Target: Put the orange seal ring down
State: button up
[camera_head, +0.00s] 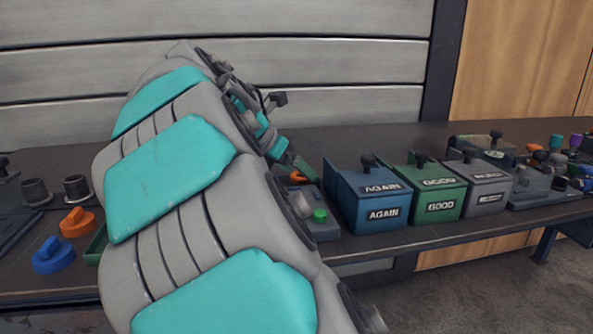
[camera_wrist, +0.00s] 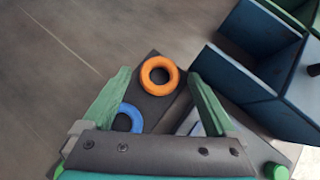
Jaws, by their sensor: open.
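An orange seal ring (camera_wrist: 159,76) lies flat on a dark plate (camera_wrist: 149,56) in the wrist view, just beyond and between the tips of my gripper (camera_wrist: 158,82). The two green fingers are spread apart and neither appears to touch the ring. A blue ring (camera_wrist: 130,118) lies nearer the palm on the same plate, partly hidden by my gripper. In the head view a small part of the orange ring (camera_head: 297,177) shows beside my gripper, which my arm partly hides.
A blue box marked AGAIN (camera_head: 366,195) stands just right of the plate, with a green GOOD box (camera_head: 437,190) and a grey box (camera_head: 480,187) beyond. Orange (camera_head: 77,222) and blue (camera_head: 53,256) knobbed parts lie at the left. Bare bench shows left of the plate in the wrist view.

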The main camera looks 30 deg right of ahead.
jog(key=v, duration=1.2)
jog(key=shift+r, duration=0.15)
